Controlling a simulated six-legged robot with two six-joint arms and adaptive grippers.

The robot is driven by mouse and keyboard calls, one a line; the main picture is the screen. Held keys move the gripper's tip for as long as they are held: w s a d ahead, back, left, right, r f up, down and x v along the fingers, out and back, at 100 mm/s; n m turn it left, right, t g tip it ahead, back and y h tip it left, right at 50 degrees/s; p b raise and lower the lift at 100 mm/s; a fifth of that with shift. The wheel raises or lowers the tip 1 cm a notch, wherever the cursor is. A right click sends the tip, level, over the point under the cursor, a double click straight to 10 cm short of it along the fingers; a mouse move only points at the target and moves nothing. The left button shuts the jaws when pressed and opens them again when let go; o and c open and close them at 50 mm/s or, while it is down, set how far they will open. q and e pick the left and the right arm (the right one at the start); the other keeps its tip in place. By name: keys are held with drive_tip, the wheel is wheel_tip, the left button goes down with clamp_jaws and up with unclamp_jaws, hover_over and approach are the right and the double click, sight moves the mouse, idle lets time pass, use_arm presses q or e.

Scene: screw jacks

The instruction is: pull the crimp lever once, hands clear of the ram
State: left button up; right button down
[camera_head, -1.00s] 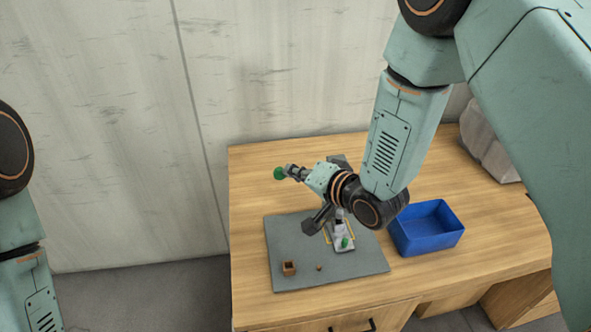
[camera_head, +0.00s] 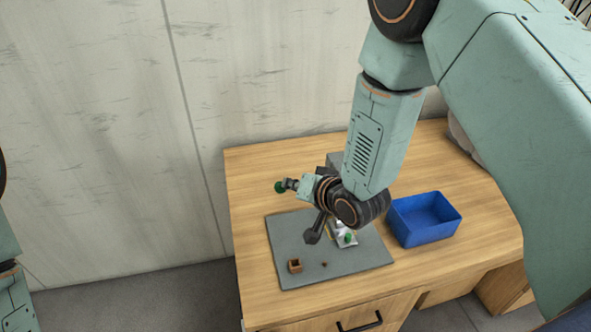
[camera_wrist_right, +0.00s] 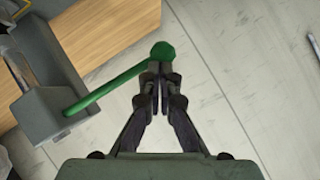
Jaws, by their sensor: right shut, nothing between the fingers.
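The crimp lever is a green rod with a round green knob (camera_head: 279,187). In the right wrist view the lever (camera_wrist_right: 108,88) runs up and right from the grey crimp press (camera_wrist_right: 45,105), its knob just beyond my right fingertips. My right gripper (camera_head: 288,185) is shut with nothing between its fingers. In the right wrist view my right gripper (camera_wrist_right: 160,72) has its tips together beside the knob; I cannot tell whether they touch it. In the head view my right wrist hides most of the press and the ram. My left gripper is out of view.
The grey mat (camera_head: 283,245) carries a small brown open box (camera_head: 295,265), a tiny brown piece (camera_head: 323,265) and a green piece (camera_head: 349,238) by the press. A blue bin (camera_head: 425,230) stands right of the mat. The wooden table (camera_head: 250,165) is bare behind.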

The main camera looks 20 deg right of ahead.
use_arm(q)
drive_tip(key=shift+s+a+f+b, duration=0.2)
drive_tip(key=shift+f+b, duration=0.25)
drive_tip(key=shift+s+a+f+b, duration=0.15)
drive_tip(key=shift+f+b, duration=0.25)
drive_tip(key=shift+b, duration=0.05)
use_arm(e)
drive_tip(key=shift+n+h, duration=0.5)
drive_tip(key=shift+h, duration=0.1)
drive_tip(key=f, duration=0.2)
drive_tip(key=s+f, duration=0.1)
drive_tip(key=f, duration=0.1)
drive_tip(key=shift+a+f, duration=0.15)
drive_tip(key=shift+f, duration=0.2)
idle(1.0)
